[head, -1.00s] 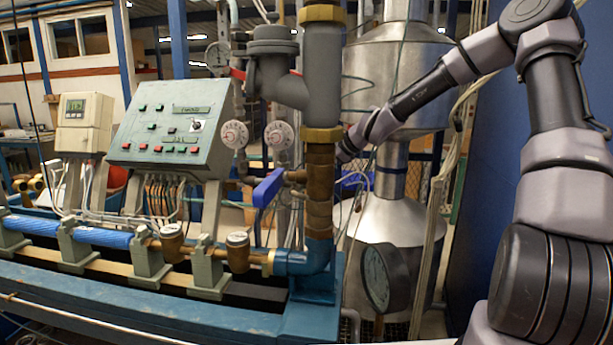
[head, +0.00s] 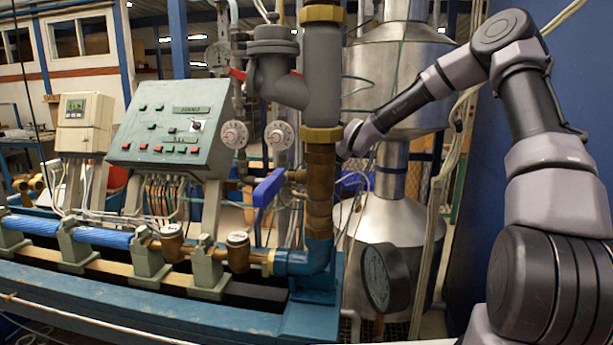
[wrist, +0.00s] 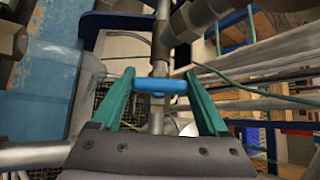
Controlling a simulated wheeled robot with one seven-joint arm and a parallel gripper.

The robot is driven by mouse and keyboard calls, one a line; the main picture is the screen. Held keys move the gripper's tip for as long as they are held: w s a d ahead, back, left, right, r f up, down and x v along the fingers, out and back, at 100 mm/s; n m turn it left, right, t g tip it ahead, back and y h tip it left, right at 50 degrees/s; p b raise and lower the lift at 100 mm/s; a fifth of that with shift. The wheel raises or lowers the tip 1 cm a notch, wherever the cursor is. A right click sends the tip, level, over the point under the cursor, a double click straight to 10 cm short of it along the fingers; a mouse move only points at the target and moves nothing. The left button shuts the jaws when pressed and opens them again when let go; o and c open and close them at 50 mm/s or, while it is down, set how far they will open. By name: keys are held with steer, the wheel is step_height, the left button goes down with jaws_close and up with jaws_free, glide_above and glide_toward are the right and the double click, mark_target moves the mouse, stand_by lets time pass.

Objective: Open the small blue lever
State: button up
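A small blue lever (wrist: 161,86) lies crosswise on a grey metal pipe in the wrist view. My gripper (wrist: 160,74) has its two green fingers apart, one on each side of the lever. The lever spans most of the gap; I cannot tell whether either finger touches it. In the head view my gripper is hidden behind the thick brown and grey upright pipe (head: 320,185). A larger-looking blue lever (head: 268,188) hangs tilted left of that pipe; I cannot tell whether it is the one between my fingers.
A control panel (head: 170,125) with buttons and a beige meter box (head: 84,122) stand at the left. Two round dials (head: 234,134) sit behind the pipework. A big silver vessel (head: 388,225) and a dark gauge (head: 376,278) are close to the upright pipe. Thin cables hang around my wrist.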

steer(key=n+g, duration=0.3)
steer(key=shift+a+r+n, duration=0.1)
steer(key=shift+n, duration=0.3)
steer(key=n+g+h, duration=0.2)
steer(key=n, duration=0.1)
steer(key=shift+n+g, duration=0.4)
steer(key=n+g+h, duration=0.2)
steer(key=n, duration=0.1)
steer(key=shift+n, duration=0.4)
steer(key=shift+n+g+h, duration=0.6)
steer(key=shift+n+h, duration=0.6)
steer(key=shift+n, duration=0.1)
steer(key=o, duration=1.2)
steer(key=shift+o, duration=0.2)
